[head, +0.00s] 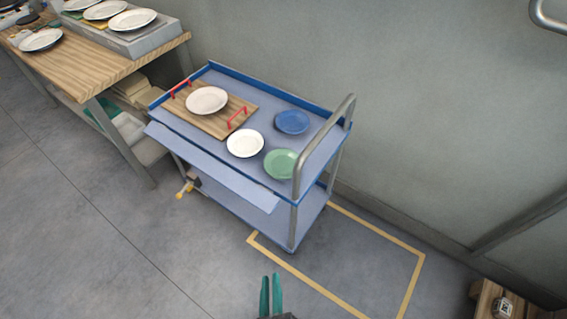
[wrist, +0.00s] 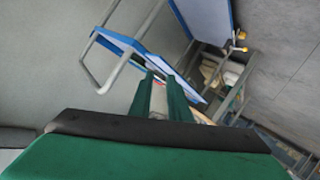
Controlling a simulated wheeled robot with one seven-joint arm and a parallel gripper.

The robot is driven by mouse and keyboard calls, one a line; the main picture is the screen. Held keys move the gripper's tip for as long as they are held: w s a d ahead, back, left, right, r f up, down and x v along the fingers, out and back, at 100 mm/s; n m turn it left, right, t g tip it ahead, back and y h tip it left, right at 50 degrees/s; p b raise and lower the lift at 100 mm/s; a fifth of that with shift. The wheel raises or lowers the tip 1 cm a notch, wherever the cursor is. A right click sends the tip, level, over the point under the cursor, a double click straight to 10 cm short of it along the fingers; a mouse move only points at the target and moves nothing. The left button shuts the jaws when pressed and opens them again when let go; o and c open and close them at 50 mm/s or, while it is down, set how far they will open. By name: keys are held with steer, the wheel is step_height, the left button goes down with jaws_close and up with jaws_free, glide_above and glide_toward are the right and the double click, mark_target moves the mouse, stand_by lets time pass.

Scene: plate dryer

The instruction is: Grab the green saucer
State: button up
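The green saucer (head: 281,163) lies on the top shelf of a blue trolley (head: 213,134), at its right front, close to the metal handle. My gripper (head: 271,283) shows at the bottom of the head view, well apart from the trolley and in front of it. Its two green fingers stand apart with nothing seen between them. The wrist view shows the same fingers (wrist: 166,84) pointing toward the trolley (wrist: 118,40), which appears tilted. The saucer cannot be made out in the wrist view.
A white plate (head: 245,143) and a blue plate (head: 292,122) lie near the saucer. A wooden tray (head: 211,124) with red handles holds another plate (head: 207,100). The trolley's metal handle (head: 300,168) rises at the right. A wooden table (head: 110,68) stands left; floor in front is clear.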

steer(key=w+a+f+n, duration=0.2)
steer(key=w+f+n, duration=0.15)
steer(key=w, duration=0.45)
steer(key=n+g+h, duration=0.2)
steer(key=n+h, duration=0.3)
steer(key=n, duration=0.2)
glide_toward(282, 187)
steer(key=r, duration=0.3)
steer(key=shift+s+a+r, duration=0.3)
steer(key=shift+s, duration=0.05)
steer(key=shift+w+r, duration=0.15)
steer(key=shift+w, duration=0.5)
steer(key=x, duration=0.3)
steer(key=shift+w+a, duration=0.15)
steer(key=shift+w, duration=0.05)
steer(key=shift+s+d+x, duration=0.1)
steer(key=shift+d+x, duration=0.1)
steer(key=shift+x, duration=1.45)
steer(key=shift+s+d+x, duration=0.1)
steer(key=shift+d+x, duration=0.1)
steer(key=shift+x, duration=1.5)
steer(key=shift+c, duration=0.2)
